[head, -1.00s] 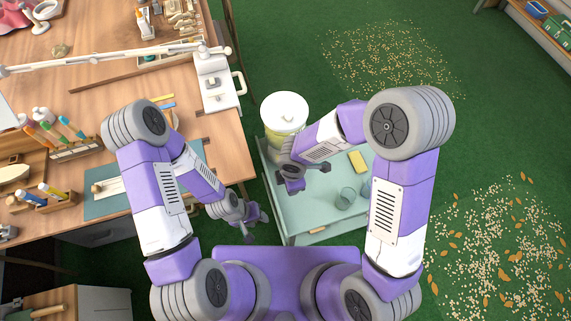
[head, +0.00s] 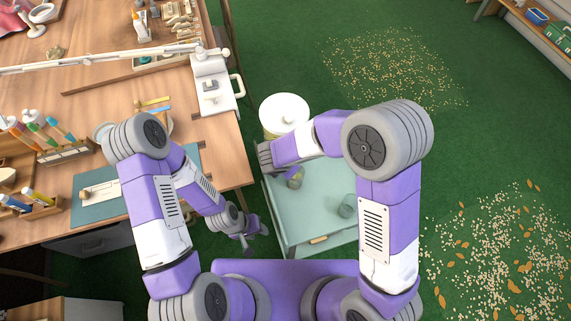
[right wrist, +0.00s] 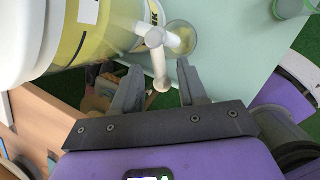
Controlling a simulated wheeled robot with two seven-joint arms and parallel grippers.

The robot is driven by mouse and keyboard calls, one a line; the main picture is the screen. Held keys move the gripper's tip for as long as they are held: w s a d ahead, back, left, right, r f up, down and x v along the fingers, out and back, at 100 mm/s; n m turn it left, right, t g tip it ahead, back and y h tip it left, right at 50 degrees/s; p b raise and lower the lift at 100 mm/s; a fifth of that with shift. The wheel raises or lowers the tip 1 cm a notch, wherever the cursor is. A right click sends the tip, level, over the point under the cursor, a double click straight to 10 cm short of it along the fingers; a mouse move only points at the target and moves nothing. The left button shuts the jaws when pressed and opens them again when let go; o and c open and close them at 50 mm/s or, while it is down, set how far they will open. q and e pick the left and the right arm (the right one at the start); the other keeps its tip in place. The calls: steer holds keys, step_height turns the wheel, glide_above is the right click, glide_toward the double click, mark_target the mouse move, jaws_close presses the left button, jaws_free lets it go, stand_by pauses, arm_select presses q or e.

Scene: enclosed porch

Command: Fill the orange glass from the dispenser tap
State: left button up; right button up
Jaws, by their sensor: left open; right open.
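The dispenser (head: 284,108) has a white lid and stands on the pale green cart at its far left corner. In the right wrist view its body (right wrist: 68,50) has a yellow band, and its white tap (right wrist: 155,38) sticks out with a lever hanging down. A clear glass (right wrist: 182,38) with a yellow-orange tint stands by the tap; it also shows in the head view (head: 295,177). My right gripper (right wrist: 160,84) is open, its fingers on either side of the tap lever; contact is unclear. My left gripper (head: 246,234) is open and empty, left of the cart.
A greenish glass (head: 347,205) stands on the cart (head: 305,225) to the right. The wooden workbench (head: 225,150) with tools and a white-handled device (head: 212,85) lies on the left. Green floor with scattered bits is on the right.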

jaws_close()
steer(key=shift+a, duration=0.1)
steer(key=shift+w+a+m+g+h, duration=0.15)
steer(key=shift+w+a+m+h, duration=0.15)
steer(key=shift+m, duration=0.5)
steer(key=shift+w+a+m+g+h, duration=0.15)
steer(key=shift+m+h, duration=0.15)
steer(key=shift+m, duration=0.5)
steer(key=shift+w+a+m+g+h+p, duration=0.2)
steer(key=shift+w+m+h, duration=0.1)
steer(key=shift+m, duration=0.45)
steer(key=shift+w+a+m+g+h+p, duration=0.1)
steer(key=shift+w+m+g+h, duration=0.15)
steer(key=shift+m, duration=0.5)
